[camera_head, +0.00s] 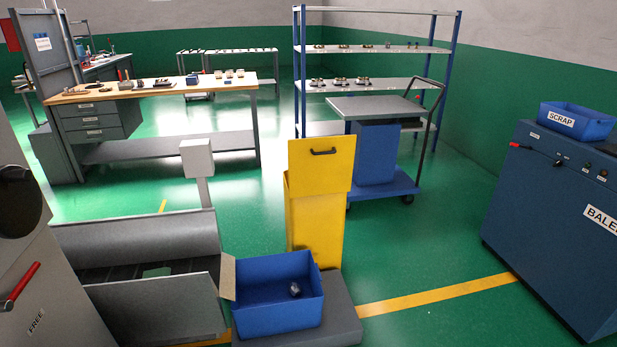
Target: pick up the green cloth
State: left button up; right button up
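A small, flat, muted-green piece that looks like the green cloth (157,272) lies on a dark slatted bed (105,275) between two grey side walls, at the lower left. The near wall (160,308) hides part of the bed and may hide the piece's near edge. Neither of my grippers shows in the head view, so I see nothing held.
A blue bin (262,318) with a small dark metal part (295,290) inside stands on a grey block (343,318) right of the bed. A yellow bin (316,225) stands behind. A grey machine (25,290) with a red handle is left. Green floor is clear at centre right.

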aim_at(157, 273)
jog(key=u, duration=1.25)
jog(key=i+l+z, duration=0.1)
jog(key=i, duration=0.3)
jog(key=i+l+z, duration=0.1)
jog(key=i, duration=0.3)
